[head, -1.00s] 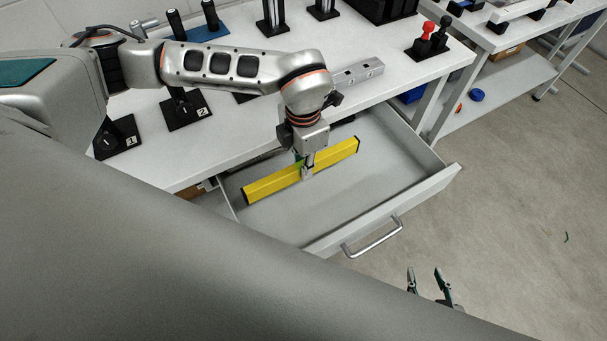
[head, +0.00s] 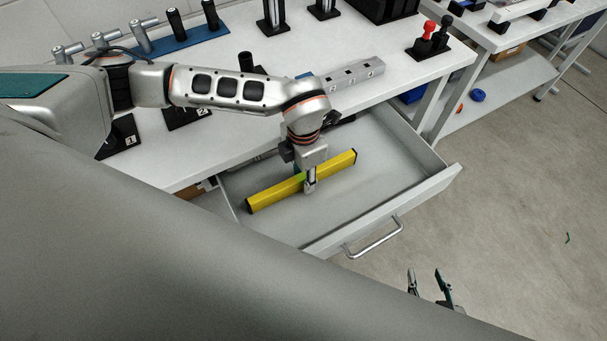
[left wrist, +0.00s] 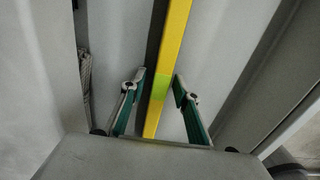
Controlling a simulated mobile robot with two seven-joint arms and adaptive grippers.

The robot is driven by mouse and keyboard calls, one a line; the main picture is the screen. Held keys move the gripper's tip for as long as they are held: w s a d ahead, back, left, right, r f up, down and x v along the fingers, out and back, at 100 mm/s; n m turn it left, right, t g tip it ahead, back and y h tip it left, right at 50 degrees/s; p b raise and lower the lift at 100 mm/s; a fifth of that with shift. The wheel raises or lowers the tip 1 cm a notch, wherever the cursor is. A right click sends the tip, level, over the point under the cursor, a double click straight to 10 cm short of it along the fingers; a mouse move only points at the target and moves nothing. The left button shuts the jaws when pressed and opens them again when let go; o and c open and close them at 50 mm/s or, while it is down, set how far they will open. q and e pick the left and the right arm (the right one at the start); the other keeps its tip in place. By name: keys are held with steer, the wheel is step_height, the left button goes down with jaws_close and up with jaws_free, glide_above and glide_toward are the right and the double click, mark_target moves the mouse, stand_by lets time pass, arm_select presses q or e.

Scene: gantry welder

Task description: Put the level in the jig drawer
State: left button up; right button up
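The yellow level (head: 272,195), with a green patch near its middle, lies inside the open jig drawer (head: 433,183). It runs slantwise in the drawer's left part and appears to be on the floor. My left gripper (head: 307,184) is down in the drawer at the level's middle. In the left wrist view the level (left wrist: 173,40) passes between the two fingers (left wrist: 160,82), which stand apart with a small gap on each side. My right gripper (head: 430,278) is open and empty, in front of the drawer over the floor.
The drawer's handle (head: 373,238) is on its front panel. The white workbench (head: 215,145) above holds stands, a blue tray (head: 190,40) and a grey block with holes (head: 354,74). The drawer's right part is clear. A second bench stands at the right.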

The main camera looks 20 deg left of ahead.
mark_target(304, 176)
arm_select(q)
steer(key=shift+r, duration=0.1)
step_height(304, 176, up, 12)
stand_by(0.7)
stand_by(0.5)
